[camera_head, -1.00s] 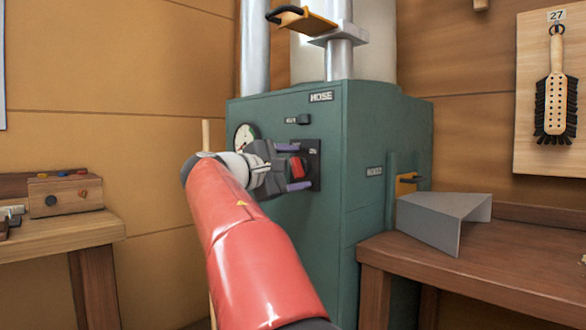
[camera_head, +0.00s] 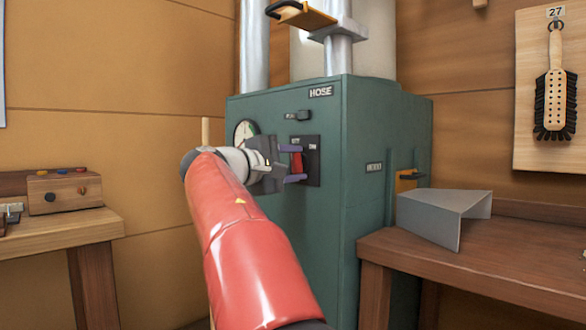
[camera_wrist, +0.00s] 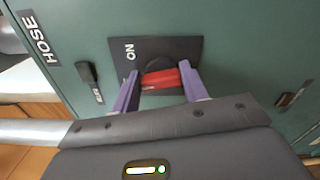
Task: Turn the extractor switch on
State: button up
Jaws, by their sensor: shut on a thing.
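The extractor switch is a red handle (camera_head: 297,163) on a dark plate (camera_head: 311,144) on the front of the green cabinet (camera_head: 300,230). In the wrist view the red handle (camera_wrist: 165,80) sits on a round dark boss, and the plate (camera_wrist: 186,47) carries the word ON beside it. My gripper (camera_head: 293,164) is at the plate with its two purple fingers above and below the handle. In the wrist view the fingers of my gripper (camera_wrist: 160,88) close on the handle's two ends. The far part of the handle and any other plate lettering are partly hidden.
A small black switch (camera_head: 298,115) sits above the plate, below the HOSE label. A grey bent sheet (camera_head: 428,218) rests on the right bench; a wooden bench (camera_head: 60,232) stands at left.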

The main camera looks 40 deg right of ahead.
jog(key=m+b, duration=0.2)
jog(key=m, duration=0.1)
jog(key=m+b, duration=0.1)
jog(key=m, duration=0.1)
jog(key=shift+f, duration=0.35)
jog(key=shift+m+b, duration=0.8)
jog(key=shift+m, duration=1.3)
jog(key=shift+w, duration=0.1)
jog(key=o, duration=1)
jog(key=shift+r, duration=0.1)
jog(key=shift+s+a, duration=0.2)
jog(key=shift+a, duration=1.8)
jog(key=shift+s+a, duration=0.15)
jog(key=shift+a, duration=1.8)
